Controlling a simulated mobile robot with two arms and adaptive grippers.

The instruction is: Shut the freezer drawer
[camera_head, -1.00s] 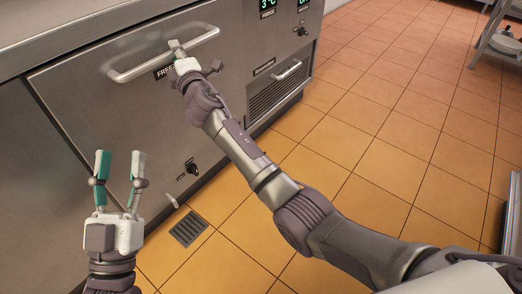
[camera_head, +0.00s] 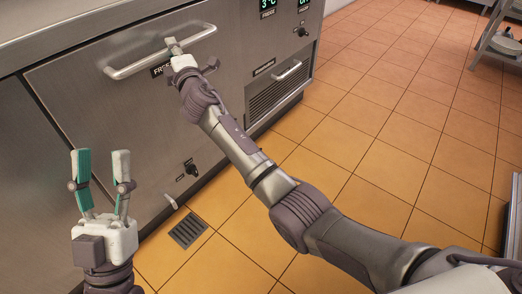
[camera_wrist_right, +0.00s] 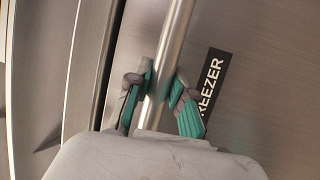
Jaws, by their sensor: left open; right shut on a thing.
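The freezer drawer front (camera_head: 90,100) is a steel panel with a long bar handle (camera_head: 130,68). It looks flush, or nearly flush, with the cabinet around it. My right gripper (camera_head: 172,44) is at the middle of the handle. In the right wrist view its green-padded fingers (camera_wrist_right: 162,90) close around the steel handle bar (camera_wrist_right: 172,50), and the black FREEZER label (camera_wrist_right: 214,80) sits beside it. In the head view the gripper and arm partly cover that label. My left gripper (camera_head: 101,155) is open and empty, pointing up in front of the drawer's lower left part.
A smaller vented panel with its own handle (camera_head: 288,70) is to the right, below digital displays (camera_head: 268,12). A knob (camera_head: 191,169) sits low on the front. A floor drain (camera_head: 188,230) lies in the clear orange tiled floor (camera_head: 390,130).

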